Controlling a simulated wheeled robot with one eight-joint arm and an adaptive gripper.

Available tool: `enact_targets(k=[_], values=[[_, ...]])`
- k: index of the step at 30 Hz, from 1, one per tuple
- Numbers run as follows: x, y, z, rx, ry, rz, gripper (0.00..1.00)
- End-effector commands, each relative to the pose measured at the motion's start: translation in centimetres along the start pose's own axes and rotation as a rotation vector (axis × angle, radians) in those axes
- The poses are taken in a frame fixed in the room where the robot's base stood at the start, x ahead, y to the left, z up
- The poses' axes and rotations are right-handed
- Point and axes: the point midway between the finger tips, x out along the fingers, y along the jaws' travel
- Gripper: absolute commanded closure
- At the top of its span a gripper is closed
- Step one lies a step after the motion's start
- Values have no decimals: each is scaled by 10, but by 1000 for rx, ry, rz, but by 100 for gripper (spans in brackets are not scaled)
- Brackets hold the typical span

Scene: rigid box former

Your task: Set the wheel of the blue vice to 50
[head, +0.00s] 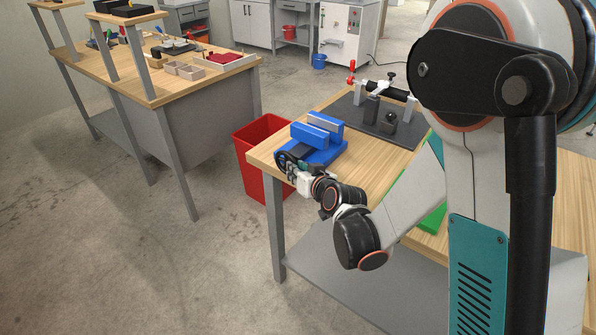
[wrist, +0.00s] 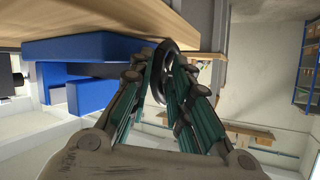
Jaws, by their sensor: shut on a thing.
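The blue vice (head: 319,140) sits on the near left corner of the wooden workbench. Its dark wheel (head: 284,160) faces the bench's left end, at the edge. My gripper (head: 291,171) is at this wheel. In the wrist view the vice (wrist: 95,50) is at the left, under the wood. There the black wheel (wrist: 162,62) stands between the two fingers of my gripper (wrist: 168,75), which are shut on its rim. The fingers hide part of the wheel. No scale or number on it can be read.
A grey plate (head: 372,128) with a red-handled fixture lies behind the vice on the workbench (head: 355,172). A red bin (head: 262,150) stands on the floor beside the bench's left end.

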Motion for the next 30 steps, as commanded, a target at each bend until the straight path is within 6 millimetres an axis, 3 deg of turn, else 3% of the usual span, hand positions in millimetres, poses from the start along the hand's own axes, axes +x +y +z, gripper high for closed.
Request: enact_targets(k=[20, 30], values=[[-1, 4, -5, -12, -22, 20, 100], [-4, 1, -18, -81, -152, 75, 100]])
